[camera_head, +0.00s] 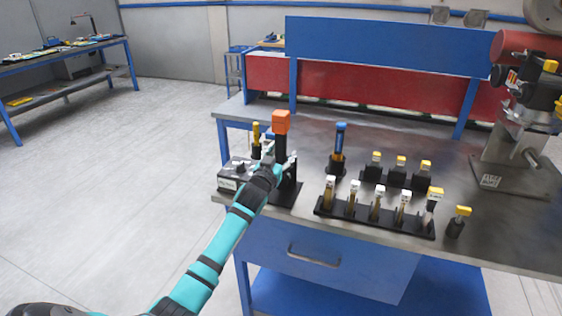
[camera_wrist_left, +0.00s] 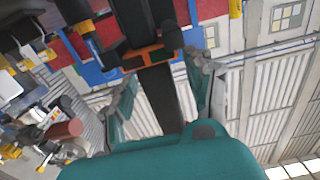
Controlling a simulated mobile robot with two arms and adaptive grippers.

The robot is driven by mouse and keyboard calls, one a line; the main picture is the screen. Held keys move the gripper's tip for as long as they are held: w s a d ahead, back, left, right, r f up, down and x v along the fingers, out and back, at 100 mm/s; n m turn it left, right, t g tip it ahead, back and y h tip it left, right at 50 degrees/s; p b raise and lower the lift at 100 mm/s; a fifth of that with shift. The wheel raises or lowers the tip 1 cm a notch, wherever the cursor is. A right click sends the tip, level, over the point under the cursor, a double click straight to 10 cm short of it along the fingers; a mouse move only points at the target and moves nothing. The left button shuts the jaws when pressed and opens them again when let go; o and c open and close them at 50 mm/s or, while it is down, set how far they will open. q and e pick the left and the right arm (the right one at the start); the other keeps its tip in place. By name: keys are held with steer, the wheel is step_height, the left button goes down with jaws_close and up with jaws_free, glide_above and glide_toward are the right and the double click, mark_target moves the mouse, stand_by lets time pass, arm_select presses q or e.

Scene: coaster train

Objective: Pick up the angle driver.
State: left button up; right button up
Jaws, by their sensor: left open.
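The tool with an orange block-shaped head (camera_head: 281,122) on a dark upright body looks like the angle driver; I cannot be sure of its name. It stands upright at the left end of the grey workbench, on a dark base. My left gripper (camera_head: 279,156) is open at its dark body, just below the orange head. In the left wrist view a long black body with an orange band (camera_wrist_left: 148,58) runs between the two spread fingers of my left gripper (camera_wrist_left: 161,85). Contact cannot be told. The gripper hides part of the tool's lower body. My right gripper is not in view.
A yellow-handled tool (camera_head: 256,134) and a grey box (camera_head: 232,176) stand close to my left gripper. A blue-topped tool (camera_head: 340,140) stands to the right, then racks of yellow-topped and white-topped pieces (camera_head: 375,216). A machine with a red cylinder (camera_head: 527,47) stands far right.

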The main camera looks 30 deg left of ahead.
arm_select(q)
steer(key=shift+c, duration=0.4)
jaws_close()
steer(key=shift+r, duration=0.3)
steer(key=shift+w, duration=0.1)
